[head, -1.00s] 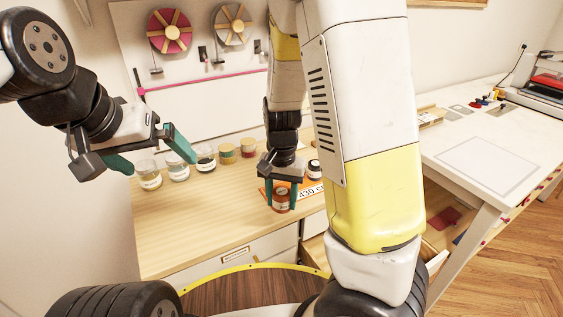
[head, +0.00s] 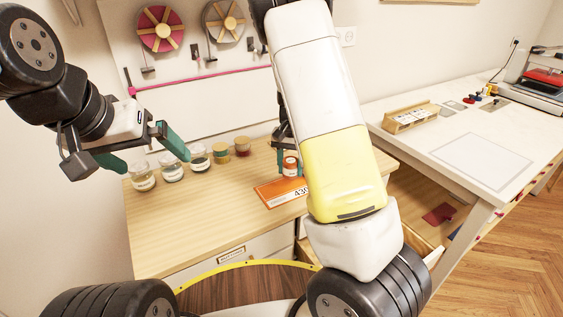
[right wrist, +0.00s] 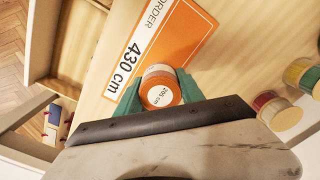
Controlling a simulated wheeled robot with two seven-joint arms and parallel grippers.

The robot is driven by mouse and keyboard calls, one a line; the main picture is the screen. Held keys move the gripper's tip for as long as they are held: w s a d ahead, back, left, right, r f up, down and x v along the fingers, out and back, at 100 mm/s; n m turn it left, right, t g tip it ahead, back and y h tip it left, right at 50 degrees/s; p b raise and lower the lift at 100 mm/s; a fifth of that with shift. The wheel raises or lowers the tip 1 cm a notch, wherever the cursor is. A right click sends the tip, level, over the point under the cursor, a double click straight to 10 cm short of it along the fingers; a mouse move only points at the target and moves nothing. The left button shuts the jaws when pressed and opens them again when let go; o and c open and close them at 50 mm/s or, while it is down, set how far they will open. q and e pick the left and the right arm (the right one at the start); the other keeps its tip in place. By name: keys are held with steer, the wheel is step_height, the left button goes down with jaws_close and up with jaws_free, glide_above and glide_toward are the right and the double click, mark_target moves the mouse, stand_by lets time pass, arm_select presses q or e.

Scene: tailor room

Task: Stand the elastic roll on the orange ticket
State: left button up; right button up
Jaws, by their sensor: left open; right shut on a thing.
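The elastic roll (right wrist: 161,91), orange and white with a round "200 cm" label, is between the green fingers of my right gripper (right wrist: 158,97). In the head view the roll (head: 290,167) shows by the far edge of the orange ticket, partly beside my arm. The orange ticket (head: 273,194), marked "430 cm", lies flat on the wooden counter; it also shows behind the roll in the right wrist view (right wrist: 185,45). I cannot tell whether the roll touches the ticket. My right gripper is shut on the roll. My left gripper (head: 143,158) is open and empty above the counter's left end.
Several jars and rolls (head: 199,156) stand in a row along the back of the counter (head: 200,215). A white table (head: 455,145) stands at right. The counter's front left is clear.

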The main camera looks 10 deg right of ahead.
mark_target(290, 174)
steer(key=shift+f, duration=1.35)
steer(key=shift+f, duration=0.1)
steer(key=o, duration=1.3)
steer(key=shift+f, duration=0.1)
steer(key=shift+o, duration=0.2)
